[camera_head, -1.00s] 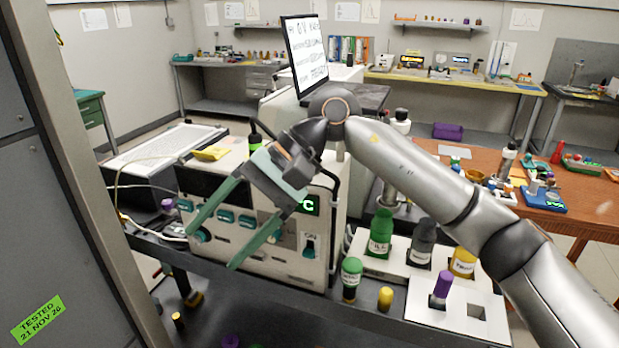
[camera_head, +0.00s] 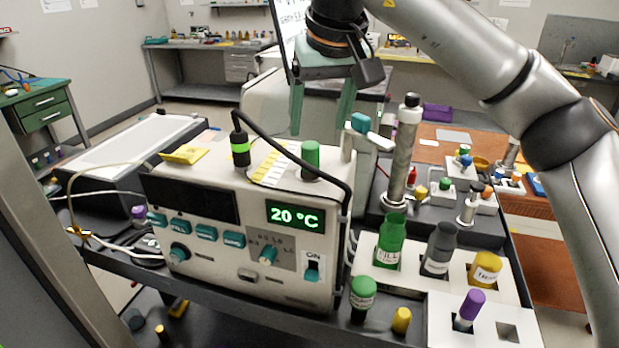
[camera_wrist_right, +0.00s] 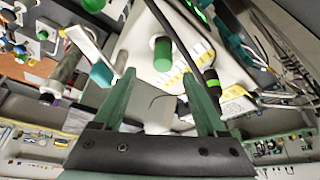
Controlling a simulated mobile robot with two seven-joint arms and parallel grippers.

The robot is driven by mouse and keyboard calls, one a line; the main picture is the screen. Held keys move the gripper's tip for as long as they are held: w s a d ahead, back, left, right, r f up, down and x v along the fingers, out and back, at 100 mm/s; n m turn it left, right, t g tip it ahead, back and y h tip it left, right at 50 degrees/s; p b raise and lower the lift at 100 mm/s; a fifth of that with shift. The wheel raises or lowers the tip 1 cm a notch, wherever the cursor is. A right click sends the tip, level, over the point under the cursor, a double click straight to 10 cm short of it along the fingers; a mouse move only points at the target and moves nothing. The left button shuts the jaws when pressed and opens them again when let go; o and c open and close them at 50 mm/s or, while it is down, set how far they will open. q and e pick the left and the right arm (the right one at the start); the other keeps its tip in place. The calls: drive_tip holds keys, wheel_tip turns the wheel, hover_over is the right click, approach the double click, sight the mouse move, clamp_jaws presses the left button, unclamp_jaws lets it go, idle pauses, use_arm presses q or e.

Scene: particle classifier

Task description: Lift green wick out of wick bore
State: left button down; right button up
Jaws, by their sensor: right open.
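The green wick (camera_head: 310,159) is a green cylinder standing upright on top of the white particle classifier (camera_head: 235,225), whose display reads 20 °C. In the right wrist view the wick (camera_wrist_right: 162,54) stands ahead of the gap between the open fingertips (camera_wrist_right: 158,84). My left gripper is not in view.
A black cable arches from the green-banded black plug (camera_head: 240,148) past the wick. A teal-ended lever (camera_head: 362,123) and a metal column (camera_head: 402,155) stand to the right. A green bottle (camera_head: 390,240), a grey bottle (camera_head: 440,246) and a purple-capped vial (camera_head: 468,308) sit in a white holder.

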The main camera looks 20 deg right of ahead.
sight(311, 144)
drive_tip(key=x, duration=0.7)
drive_tip(key=shift+w+a, duration=0.15)
drive_tip(key=shift+a, duration=0.1)
clamp_jaws()
idle(0.3)
idle(0.8)
